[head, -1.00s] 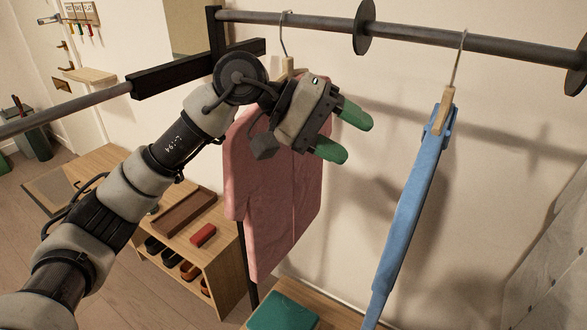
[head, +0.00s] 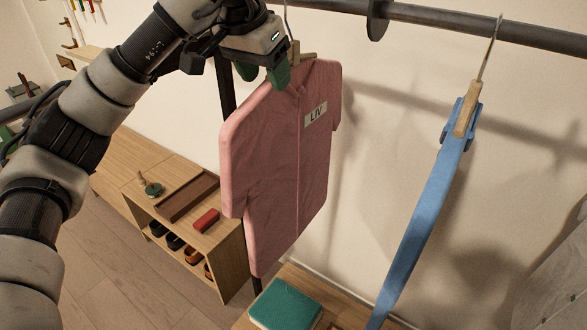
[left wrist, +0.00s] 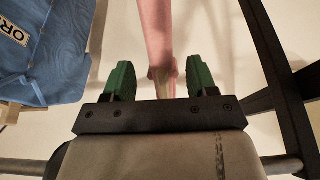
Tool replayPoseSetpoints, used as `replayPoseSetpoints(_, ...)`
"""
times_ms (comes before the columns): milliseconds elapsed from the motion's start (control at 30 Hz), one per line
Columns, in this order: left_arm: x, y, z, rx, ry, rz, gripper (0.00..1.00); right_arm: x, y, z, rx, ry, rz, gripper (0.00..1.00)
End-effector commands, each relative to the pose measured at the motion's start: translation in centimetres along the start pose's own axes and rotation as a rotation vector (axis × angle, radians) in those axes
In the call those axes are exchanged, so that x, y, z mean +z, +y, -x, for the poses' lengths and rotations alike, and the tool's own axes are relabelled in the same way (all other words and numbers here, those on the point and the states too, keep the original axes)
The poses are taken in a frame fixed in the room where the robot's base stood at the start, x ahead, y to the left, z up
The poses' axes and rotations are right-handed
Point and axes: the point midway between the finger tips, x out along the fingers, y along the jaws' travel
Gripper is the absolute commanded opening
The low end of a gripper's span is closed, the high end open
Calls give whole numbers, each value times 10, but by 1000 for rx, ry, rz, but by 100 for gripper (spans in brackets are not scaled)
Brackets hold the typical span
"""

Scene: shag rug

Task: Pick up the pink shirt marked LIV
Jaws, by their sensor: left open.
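The pink shirt (head: 280,160) hangs from the rail on a wooden hanger (head: 303,55), with a white LIV label (head: 316,115) on its chest. My left gripper (head: 265,78) is open at the top of the shirt, by the hanger's near shoulder. In the left wrist view the shirt (left wrist: 156,30) shows edge-on beyond and between the green fingers of the gripper (left wrist: 160,80). A gap is left on both sides, and neither finger seems to touch the cloth. My right gripper is in no view.
A blue shirt (head: 425,215) hangs to the right on the dark rail (head: 430,15), with a clear gap between the shirts. Its partly cut-off label (left wrist: 13,33) shows in the left wrist view. A low wooden shelf (head: 235,255) and a green folded item (head: 287,303) are below.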

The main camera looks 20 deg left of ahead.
Motion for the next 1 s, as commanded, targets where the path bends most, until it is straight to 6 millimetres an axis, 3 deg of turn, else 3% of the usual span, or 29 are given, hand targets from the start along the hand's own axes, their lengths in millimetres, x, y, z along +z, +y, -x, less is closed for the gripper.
replayPoseSetpoints(300,2,-2,-42,2,-3,1,57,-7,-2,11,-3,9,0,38)
replayPoseSetpoints(567,2,-1,-46,1,-1,0,57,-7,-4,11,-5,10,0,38)
replayPoseSetpoints(933,2,-1,-46,2,-1,0,2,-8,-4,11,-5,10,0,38)
replayPoseSetpoints(1000,2,-1,-46,2,-1,0,0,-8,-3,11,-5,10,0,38)
